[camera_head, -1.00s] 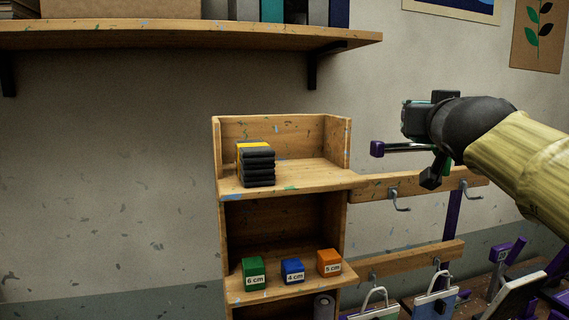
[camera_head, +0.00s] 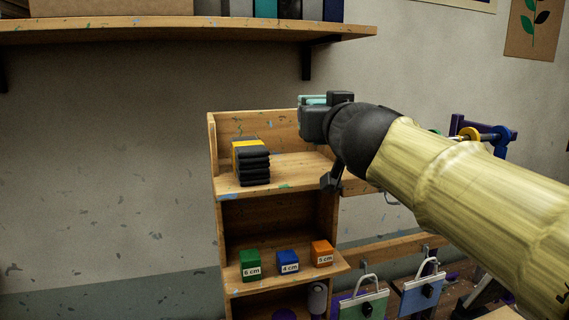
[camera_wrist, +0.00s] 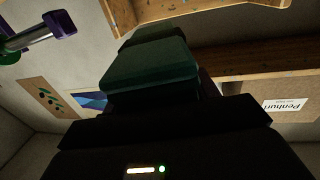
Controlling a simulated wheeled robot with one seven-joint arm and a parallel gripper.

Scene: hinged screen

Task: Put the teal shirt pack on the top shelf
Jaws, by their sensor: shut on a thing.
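My gripper (camera_head: 312,116) is shut on the teal shirt pack (camera_head: 312,99), whose teal edge shows above the dark jaws in the head view. In the wrist view the teal pack (camera_wrist: 150,65) fills the middle, its near end between the dark jaws. The gripper and pack show in front of the right back corner of the wooden shelf unit; contact with it cannot be told. The top shelf (camera_head: 295,165) carries a stack of black packs with a yellow band (camera_head: 251,162) on its left part. My arm hides the right end of that shelf.
The top shelf has clear room right of the black stack. A wall shelf (camera_head: 200,30) hangs above. Green (camera_head: 250,264), blue (camera_head: 288,262) and orange (camera_head: 322,253) blocks stand one level down. A hook rail (camera_head: 390,250) runs to the right.

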